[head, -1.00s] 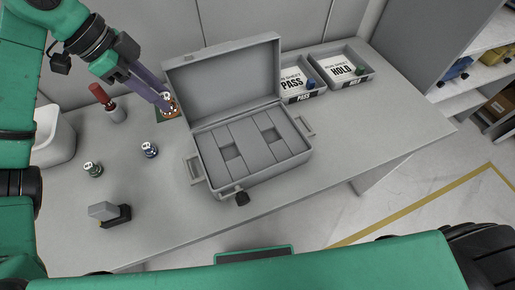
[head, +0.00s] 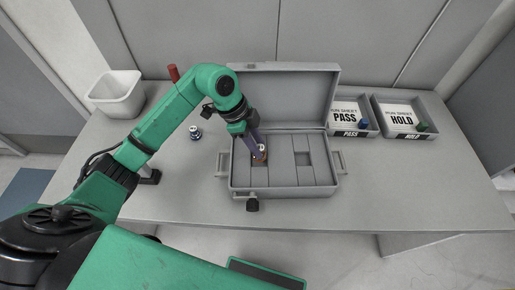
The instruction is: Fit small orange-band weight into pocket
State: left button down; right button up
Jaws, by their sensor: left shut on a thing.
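My left gripper (head: 257,147) reaches over the open grey case (head: 283,190) from the left. It is shut on the small orange-band weight (head: 262,152), which shows as a small pale and orange-brown piece between the fingers. The weight is over the left square pocket of the case's tray. I cannot tell whether it touches the pocket or is just above it. The right pocket (head: 304,159) is empty. My right gripper is not in view.
A blue-banded weight (head: 195,132) stands left of the case. A white bin (head: 116,95) is at the back left. The PASS tray (head: 350,131) and HOLD tray (head: 407,134) stand right of the case. The case lid (head: 285,95) stands open behind. The front right table is clear.

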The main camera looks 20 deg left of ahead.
pick_arm(q)
notch_tip(320, 180, down, 3)
jog(key=shift+a, duration=0.15)
jog(key=shift+f, duration=0.1)
jog(key=c, duration=0.5)
grip_release()
jog(key=shift+c, duration=0.2)
jog(key=b+v, duration=0.2)
jog(key=v, duration=1)
